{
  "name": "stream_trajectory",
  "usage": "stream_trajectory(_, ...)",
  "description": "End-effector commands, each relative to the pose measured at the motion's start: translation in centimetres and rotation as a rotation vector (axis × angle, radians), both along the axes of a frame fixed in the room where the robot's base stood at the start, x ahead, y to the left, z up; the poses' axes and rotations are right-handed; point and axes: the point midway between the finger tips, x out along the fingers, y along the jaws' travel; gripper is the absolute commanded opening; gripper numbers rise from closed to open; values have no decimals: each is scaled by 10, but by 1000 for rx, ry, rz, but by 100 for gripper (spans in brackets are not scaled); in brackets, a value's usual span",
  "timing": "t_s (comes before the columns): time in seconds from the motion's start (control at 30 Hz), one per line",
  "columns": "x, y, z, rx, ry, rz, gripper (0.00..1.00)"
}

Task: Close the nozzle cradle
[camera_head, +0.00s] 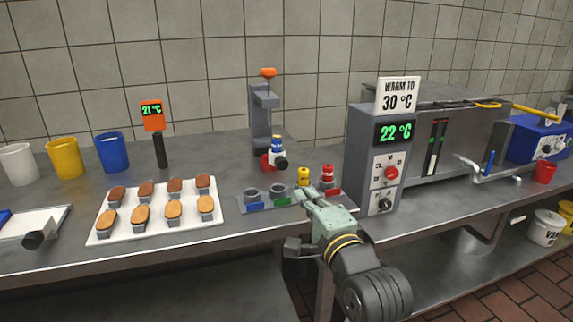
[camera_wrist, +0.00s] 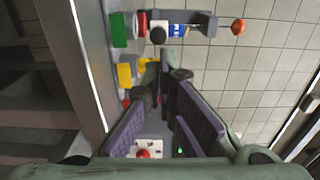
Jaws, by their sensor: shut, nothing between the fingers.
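The likely nozzle cradle is a grey upright stand (camera_head: 262,105) with an orange knob (camera_head: 268,72) on top, at the back middle of the counter. A nozzle with blue, white and red parts (camera_head: 276,152) sits at its foot. I cannot tell how the cradle's moving part stands. In the wrist view the stand (camera_wrist: 205,22) lies sideways at the top, its orange knob (camera_wrist: 238,27) at right. My gripper (camera_head: 306,191) is shut and empty, in front of and right of the stand, over the slotted rack; it also shows in the wrist view (camera_wrist: 167,80).
The low rack (camera_head: 242,207) has colour tags and holds a yellow nozzle (camera_head: 303,175) and a red one (camera_head: 327,173). A grey control box (camera_head: 365,150) stands close right of my gripper. A tray of pastries (camera_head: 97,236) lies left.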

Motion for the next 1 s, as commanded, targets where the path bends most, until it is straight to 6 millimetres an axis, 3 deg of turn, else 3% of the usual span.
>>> stream_trajectory(0.03,4,1,7,3,6,0,0)
stream_trajectory(0.23,16,7,6,3,5,-1,0)
stream_trajectory(0.5,75,26,2,-3,0,0,0)
stream_trajectory(0.7,107,36,2,-4,-1,-1,0)
stream_trajectory(1.0,124,41,1,-2,-3,-2,0)
